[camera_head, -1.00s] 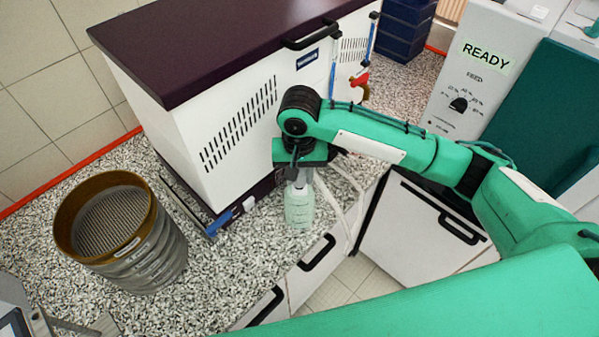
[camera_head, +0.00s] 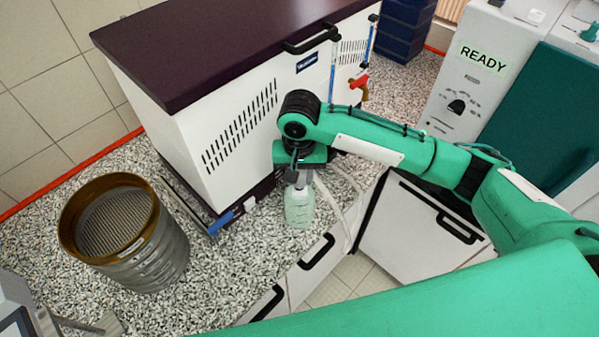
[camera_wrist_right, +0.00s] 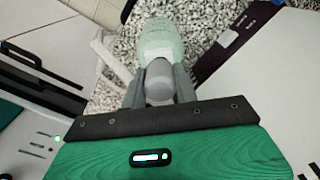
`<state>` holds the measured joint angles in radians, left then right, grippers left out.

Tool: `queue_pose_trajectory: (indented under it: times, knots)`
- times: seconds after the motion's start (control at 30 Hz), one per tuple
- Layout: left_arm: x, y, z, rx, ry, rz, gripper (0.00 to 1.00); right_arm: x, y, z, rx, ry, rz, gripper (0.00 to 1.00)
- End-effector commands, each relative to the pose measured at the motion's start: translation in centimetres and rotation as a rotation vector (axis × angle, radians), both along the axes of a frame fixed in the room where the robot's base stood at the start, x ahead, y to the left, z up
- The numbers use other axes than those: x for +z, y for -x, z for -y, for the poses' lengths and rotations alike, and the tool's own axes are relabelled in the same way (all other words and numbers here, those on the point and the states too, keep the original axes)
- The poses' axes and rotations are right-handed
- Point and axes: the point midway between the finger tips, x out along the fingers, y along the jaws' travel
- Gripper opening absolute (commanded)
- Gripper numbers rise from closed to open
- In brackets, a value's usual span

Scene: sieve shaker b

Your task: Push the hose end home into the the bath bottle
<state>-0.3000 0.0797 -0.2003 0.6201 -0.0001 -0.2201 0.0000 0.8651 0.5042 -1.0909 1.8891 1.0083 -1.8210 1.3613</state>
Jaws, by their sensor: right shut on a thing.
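The bath bottle (camera_head: 300,207) is a pale green, see-through bottle standing upright on the speckled counter near its front edge. It also shows in the right wrist view (camera_wrist_right: 161,38). My right gripper (camera_head: 298,178) is directly above the bottle, pointing down. In the right wrist view its two dark fingers (camera_wrist_right: 160,88) are shut on a grey-white rounded piece (camera_wrist_right: 159,80), seemingly the hose end, in line with the bottle's mouth. Whether this piece is inside the neck cannot be told. A pale hose (camera_head: 352,200) runs beside the bottle at the right. My left gripper is not in view.
A white bath unit with a dark lid (camera_head: 225,45) stands close behind the bottle. A sieve stack (camera_head: 150,262) stands at the left on the counter. A red-handled tap (camera_head: 359,84) is at the unit's right side. Drawers (camera_head: 318,255) lie below the counter edge.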

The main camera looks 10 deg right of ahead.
Motion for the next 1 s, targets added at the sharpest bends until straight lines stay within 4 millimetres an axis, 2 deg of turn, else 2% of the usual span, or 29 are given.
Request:
queue_pose_trajectory:
  times: [0.67,0.7,0.8,1.0]
  knots:
    - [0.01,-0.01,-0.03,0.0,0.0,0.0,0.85,-0.64,0.0,-0.03,0.001,-0.001,0.0,0.0]
    - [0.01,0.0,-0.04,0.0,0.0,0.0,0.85,-0.64,-0.01,-0.04,0.001,-0.001,0.0,0.34]
    - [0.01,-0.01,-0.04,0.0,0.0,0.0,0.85,-0.63,-0.01,-0.03,0.001,-0.001,0.0,0.53]
    - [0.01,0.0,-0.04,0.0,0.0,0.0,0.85,-0.64,0.0,-0.02,0.001,-0.001,0.0,0.55]
